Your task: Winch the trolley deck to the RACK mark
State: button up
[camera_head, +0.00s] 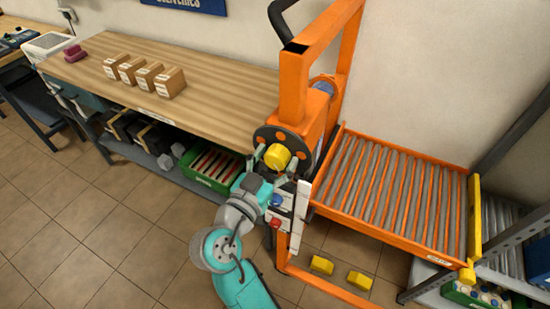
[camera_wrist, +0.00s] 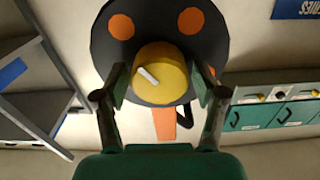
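The orange trolley (camera_head: 300,90) has a black winch wheel (camera_head: 268,136) with orange spots and a yellow knob (camera_head: 277,156) at its centre. In the wrist view the yellow knob (camera_wrist: 163,73) bears a white bar, slanted. My gripper (camera_head: 279,160) is at the knob; the wrist view shows its fingers (camera_wrist: 160,85) open, one on each side, without a clear grip. The trolley deck (camera_head: 352,217) is an orange frame with grey rollers, right of the mast, and is empty. A small label on its right end is too small to read. I cannot make out the RACK mark.
A wooden bench (camera_head: 210,85) with several small boxes is on the left, a green crate (camera_head: 183,160) below it. A grey rack (camera_head: 510,245) stands right of the deck, near a yellow bar (camera_head: 475,215). Yellow blocks (camera_head: 321,265) are low by the trolley base.

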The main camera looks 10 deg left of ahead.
jog(key=c, duration=0.7)
jog(key=shift+n, duration=0.3)
